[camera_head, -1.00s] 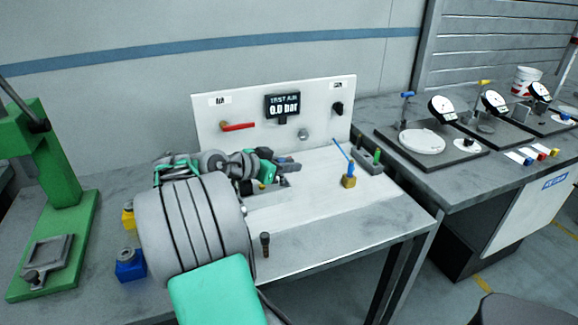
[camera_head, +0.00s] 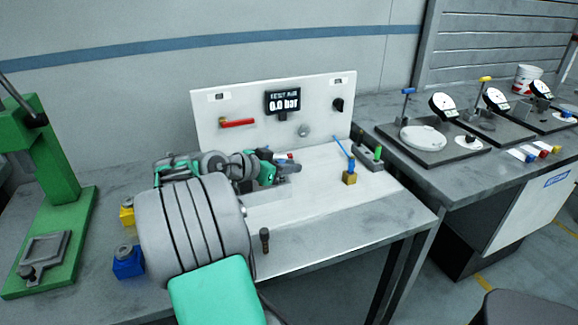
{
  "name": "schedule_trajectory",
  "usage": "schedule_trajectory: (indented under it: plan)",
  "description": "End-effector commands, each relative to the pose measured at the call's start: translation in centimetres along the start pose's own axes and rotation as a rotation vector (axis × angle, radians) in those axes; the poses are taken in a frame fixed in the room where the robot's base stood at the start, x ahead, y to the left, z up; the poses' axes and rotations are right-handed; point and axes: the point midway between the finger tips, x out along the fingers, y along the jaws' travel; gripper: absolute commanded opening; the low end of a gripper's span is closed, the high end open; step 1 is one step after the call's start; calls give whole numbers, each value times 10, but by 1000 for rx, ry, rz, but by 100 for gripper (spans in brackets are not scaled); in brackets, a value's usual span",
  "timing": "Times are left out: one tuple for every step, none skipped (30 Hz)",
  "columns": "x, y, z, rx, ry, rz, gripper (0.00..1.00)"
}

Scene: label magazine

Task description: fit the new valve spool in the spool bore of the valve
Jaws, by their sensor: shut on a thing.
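My gripper (camera_head: 285,163) is at the middle of the white bench top, in front of the test panel, partly hidden by my own arm. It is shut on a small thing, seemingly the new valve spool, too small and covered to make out. A grey block (camera_head: 272,194), probably the valve, lies on the bench just below my gripper. Its spool bore cannot be made out, so I cannot tell whether the spool touches or enters it.
A test panel (camera_head: 210,150) with a 0.0 bar display (camera_head: 283,103) stands behind. A yellow block (camera_head: 349,178) with a blue rod and a grey holder (camera_head: 368,163) with a green peg stand right. The bench's right front is clear.

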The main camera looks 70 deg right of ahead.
Motion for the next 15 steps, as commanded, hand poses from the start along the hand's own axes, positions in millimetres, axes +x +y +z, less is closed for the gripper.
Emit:
schedule_trajectory:
  plan:
    - [1, 0, 2, 0, 0, 0, 0]
    - [1, 0, 3, 0, 0, 0, 0]
    - [2, 0, 4, 0, 0, 0, 0]
    - [2, 0, 5, 0, 0, 0, 0]
    - [2, 0, 5, 0, 0, 0, 0]
    - [3, 0, 6, 0, 0, 0, 0]
    - [3, 0, 7, 0, 0, 0, 0]
    - [3, 0, 8, -1, 0, 0, 0]
    - [3, 0, 8, -1, 0, 0, 20]
    - [3, 0, 7, -1, 0, 0, 22]
    - [3, 0, 7, -1, -1, 0, 24]
    - [3, 0, 8, -2, -1, 1, 28]
    - [3, 0, 8, -2, -1, 1, 30]
    - [3, 0, 8, -3, -1, 1, 33]
    - [3, 0, 8, -3, -1, 1, 36]
